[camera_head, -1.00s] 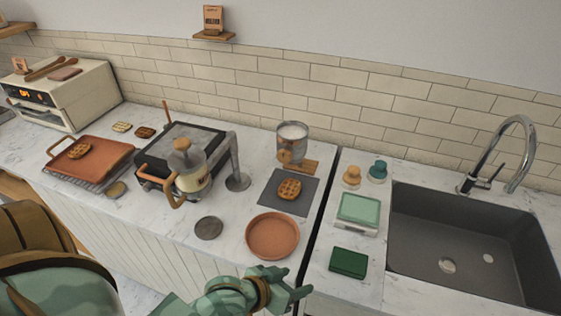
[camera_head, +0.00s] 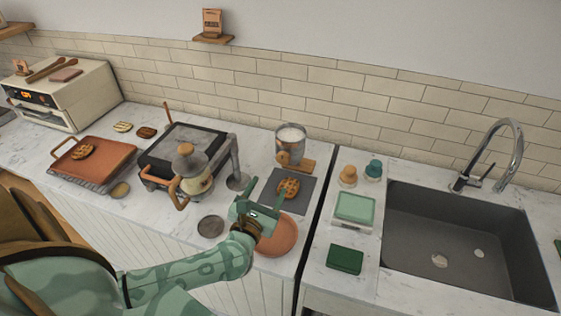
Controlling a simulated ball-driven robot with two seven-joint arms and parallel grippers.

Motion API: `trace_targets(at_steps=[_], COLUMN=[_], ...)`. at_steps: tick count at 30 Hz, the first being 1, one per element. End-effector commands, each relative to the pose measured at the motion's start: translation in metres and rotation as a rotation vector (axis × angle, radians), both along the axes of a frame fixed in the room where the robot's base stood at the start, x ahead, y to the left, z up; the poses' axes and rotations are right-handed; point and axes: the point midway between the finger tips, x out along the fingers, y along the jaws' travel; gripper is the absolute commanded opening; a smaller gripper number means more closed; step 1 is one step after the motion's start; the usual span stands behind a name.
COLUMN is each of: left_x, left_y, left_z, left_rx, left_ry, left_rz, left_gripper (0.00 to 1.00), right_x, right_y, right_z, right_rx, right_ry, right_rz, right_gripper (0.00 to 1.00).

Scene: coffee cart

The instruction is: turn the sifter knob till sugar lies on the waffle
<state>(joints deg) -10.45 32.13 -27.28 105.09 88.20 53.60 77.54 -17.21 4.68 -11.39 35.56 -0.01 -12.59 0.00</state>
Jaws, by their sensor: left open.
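The sifter (camera_head: 291,143) is a metal can with white sugar in its top. It stands at the back of the counter on a wooden base, with a small orange-brown knob (camera_head: 283,157) low on its front. A brown waffle (camera_head: 289,186) lies on a dark square mat (camera_head: 301,204) in front of the sifter, and I see no clear white on it. My left gripper (camera_head: 264,197) is open and empty, in front of the waffle and above the terracotta plate (camera_head: 285,238), partly hiding plate and mat. My right gripper is out of view.
A glass jug (camera_head: 193,177) and dark griddle (camera_head: 175,147) stand left of the mat. A terracotta tray (camera_head: 94,159) with a waffle is farther left. A green-topped scale (camera_head: 353,208), green block (camera_head: 345,260) and sink (camera_head: 455,240) are on the right.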

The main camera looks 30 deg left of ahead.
Motion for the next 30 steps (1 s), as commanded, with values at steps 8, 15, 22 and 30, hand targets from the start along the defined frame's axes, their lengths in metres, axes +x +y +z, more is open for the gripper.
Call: trace_targets(at_steps=[8,15,22,30], left_x=[0.068,0.099,0.105,0.104], left_y=[0.016,0.024,0.025,0.025], left_z=[0.001,0.000,0.000,0.000], left_rx=[0.004,0.003,0.002,0.003], left_ry=[-0.003,0.000,0.001,0.000], left_rz=[0.001,0.000,-0.001,-0.001], left_gripper=[0.59,0.59,0.59,0.20], right_x=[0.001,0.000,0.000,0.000], right_y=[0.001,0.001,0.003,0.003], right_z=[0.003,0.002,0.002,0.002], right_rx=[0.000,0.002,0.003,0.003], right_ry=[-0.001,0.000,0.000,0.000], right_rz=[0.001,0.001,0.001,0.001], right_gripper=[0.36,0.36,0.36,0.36])
